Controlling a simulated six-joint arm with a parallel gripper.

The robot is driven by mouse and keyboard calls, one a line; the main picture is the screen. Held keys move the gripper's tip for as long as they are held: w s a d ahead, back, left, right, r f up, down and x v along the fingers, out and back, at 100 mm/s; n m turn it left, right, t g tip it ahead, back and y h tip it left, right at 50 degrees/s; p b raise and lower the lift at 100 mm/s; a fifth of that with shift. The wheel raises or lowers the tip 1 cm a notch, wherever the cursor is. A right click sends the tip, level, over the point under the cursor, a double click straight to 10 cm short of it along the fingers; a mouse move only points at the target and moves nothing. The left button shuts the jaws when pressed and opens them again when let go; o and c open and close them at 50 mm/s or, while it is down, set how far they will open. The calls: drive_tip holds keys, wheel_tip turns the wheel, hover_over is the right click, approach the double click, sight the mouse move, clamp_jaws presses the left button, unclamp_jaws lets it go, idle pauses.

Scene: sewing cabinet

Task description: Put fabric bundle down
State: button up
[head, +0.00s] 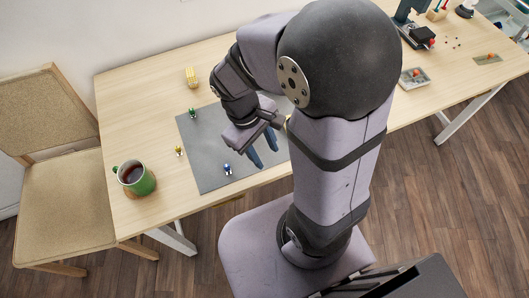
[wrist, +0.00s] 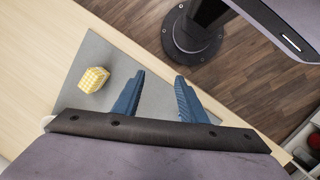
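A yellow-and-white checked fabric bundle (wrist: 93,80) rests on the grey mat (wrist: 91,50) in the wrist view, left of my gripper. It touches neither finger. My gripper (wrist: 160,76) is open, with two blue fingers apart and nothing between them. In the head view my gripper (head: 266,157) is over the right part of the grey mat (head: 206,160), fingers pointing down toward the front edge. Another yellow checked piece (head: 191,77) stands on the bare table behind the mat. The bundle near my gripper seems hidden behind my arm in the head view.
A green mug (head: 143,182) sits on a coaster at the table's front left. A tray (head: 415,77) lies to the right. A chair (head: 62,180) stands left.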

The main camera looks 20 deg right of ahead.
drive_tip(key=shift+s+a+r+m+t+y, duration=0.15)
drive_tip(key=shift+s+m+t+y, duration=0.2)
drive_tip(key=shift+m, duration=0.5)
drive_tip(key=shift+s+a+r+m+t+y, duration=0.2)
drive_tip(key=shift+m+y, duration=0.25)
drive_tip(key=shift+m, duration=0.35)
drive_tip(key=shift+s+d+r+m+t+y, duration=0.15)
drive_tip(key=shift+m+t+y, duration=0.25)
drive_tip(key=shift+m, duration=0.45)
drive_tip(key=shift+a, duration=0.1)
wheel_tip(320, 180, up, 3)
drive_tip(key=p, duration=0.3)
drive_tip(key=shift+o, duration=1.2)
drive_tip(key=shift+f, duration=0.1)
